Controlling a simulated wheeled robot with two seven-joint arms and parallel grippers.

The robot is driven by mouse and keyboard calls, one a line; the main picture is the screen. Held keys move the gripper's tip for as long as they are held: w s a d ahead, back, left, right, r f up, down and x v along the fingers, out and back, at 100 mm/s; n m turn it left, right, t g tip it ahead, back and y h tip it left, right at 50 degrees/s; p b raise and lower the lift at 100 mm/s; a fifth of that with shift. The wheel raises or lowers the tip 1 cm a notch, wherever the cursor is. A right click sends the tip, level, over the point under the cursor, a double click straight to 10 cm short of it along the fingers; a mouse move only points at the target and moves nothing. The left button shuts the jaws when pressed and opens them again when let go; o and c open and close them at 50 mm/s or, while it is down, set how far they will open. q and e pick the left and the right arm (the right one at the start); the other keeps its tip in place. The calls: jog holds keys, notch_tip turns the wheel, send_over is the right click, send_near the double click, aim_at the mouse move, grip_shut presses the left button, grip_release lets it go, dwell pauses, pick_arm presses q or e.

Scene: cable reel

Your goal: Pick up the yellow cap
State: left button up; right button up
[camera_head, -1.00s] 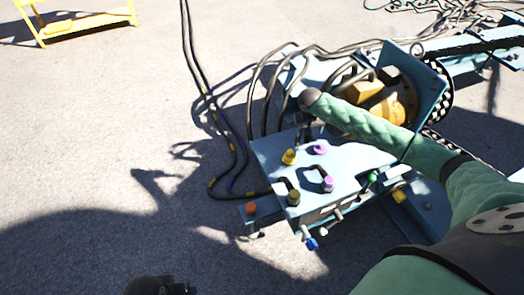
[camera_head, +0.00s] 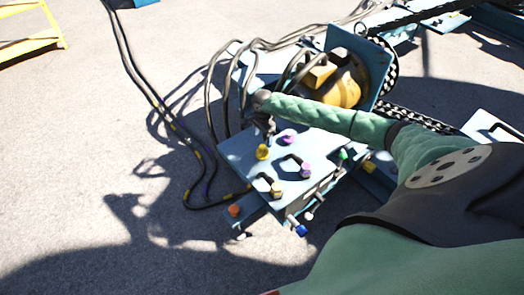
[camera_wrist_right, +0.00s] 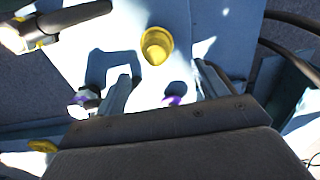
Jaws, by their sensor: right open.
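A yellow cap (camera_head: 262,152) stands on the top plate of the blue box (camera_head: 238,150), close to its far left edge. In the right wrist view the yellow cap (camera_wrist_right: 156,45) is ahead of the fingertips and roughly between their lines, not gripped. My right gripper (camera_head: 268,132) is just above and beside that cap, pointing down. It is open and empty, with its two fingers apart in the wrist view (camera_wrist_right: 165,80). A second yellow piece (camera_head: 369,167) is lower, at the box's right side. My left gripper is not in view.
Purple caps (camera_head: 288,136) (camera_head: 305,171), a tan cap (camera_head: 276,190) and dark handles are close by on the plate. Orange (camera_head: 234,210), blue (camera_head: 300,230) and green (camera_head: 342,154) caps sit around the edges. Black cables (camera_head: 213,95) loop behind and left; the reel (camera_head: 345,85) stands behind.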

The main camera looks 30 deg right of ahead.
aim_at(263, 145)
jog(key=shift+f, duration=0.85)
jog(key=f, duration=0.2)
jog(key=f+p, duration=0.1)
jog(key=f, duration=0.1)
jog(key=shift+s+a, duration=0.1)
jog(key=shift+s, duration=0.2)
jog(key=shift+f, duration=0.6)
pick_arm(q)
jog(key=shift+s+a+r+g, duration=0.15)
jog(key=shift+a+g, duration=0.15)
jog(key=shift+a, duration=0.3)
pick_arm(e)
jog(key=shift+c, duration=0.3)
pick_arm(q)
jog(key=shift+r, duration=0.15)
pick_arm(e)
jog(key=c, duration=1)
jog(key=shift+r, duration=0.1)
jog(key=shift+c, duration=0.2)
